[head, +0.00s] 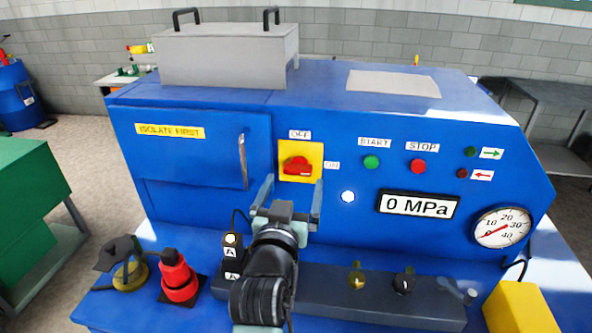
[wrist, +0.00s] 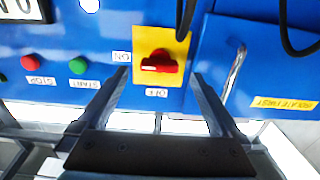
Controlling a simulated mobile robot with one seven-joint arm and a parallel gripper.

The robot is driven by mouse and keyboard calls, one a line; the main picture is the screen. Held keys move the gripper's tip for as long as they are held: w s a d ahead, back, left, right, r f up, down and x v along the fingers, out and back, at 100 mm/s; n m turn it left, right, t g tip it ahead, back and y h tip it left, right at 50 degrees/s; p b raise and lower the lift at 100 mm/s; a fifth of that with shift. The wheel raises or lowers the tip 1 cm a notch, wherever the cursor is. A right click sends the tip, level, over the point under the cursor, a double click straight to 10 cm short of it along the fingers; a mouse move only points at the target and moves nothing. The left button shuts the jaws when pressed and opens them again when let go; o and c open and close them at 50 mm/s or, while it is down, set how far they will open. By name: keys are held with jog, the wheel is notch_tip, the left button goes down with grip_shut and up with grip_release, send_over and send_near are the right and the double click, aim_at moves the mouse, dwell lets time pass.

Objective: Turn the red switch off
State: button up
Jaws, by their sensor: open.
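The red switch (head: 297,167) is a rotary knob on a yellow plate (head: 313,152) on the blue machine's front. An OFF label (head: 300,134) sits above the plate and an ON label (head: 332,165) to its right. In the wrist view, which is upside down, the red switch (wrist: 158,62) lies level, its white mark toward the ON label (wrist: 121,57). My gripper (head: 293,188) is open and empty just in front of and slightly below the switch. In the wrist view my gripper's fingers (wrist: 161,76) stand either side of the yellow plate; contact is not visible.
A door with a metal handle (head: 243,160) is left of the switch. Green START (head: 371,162) and red STOP (head: 418,165) buttons are to its right. A red-and-black object (head: 177,279) and a small black box (head: 232,250) stand low on the ledge beside my arm.

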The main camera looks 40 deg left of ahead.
aim_at(297, 173)
jog(key=shift+p+x, duration=0.3)
jog(key=shift+x, duration=1.35)
jog(key=c, duration=1.4)
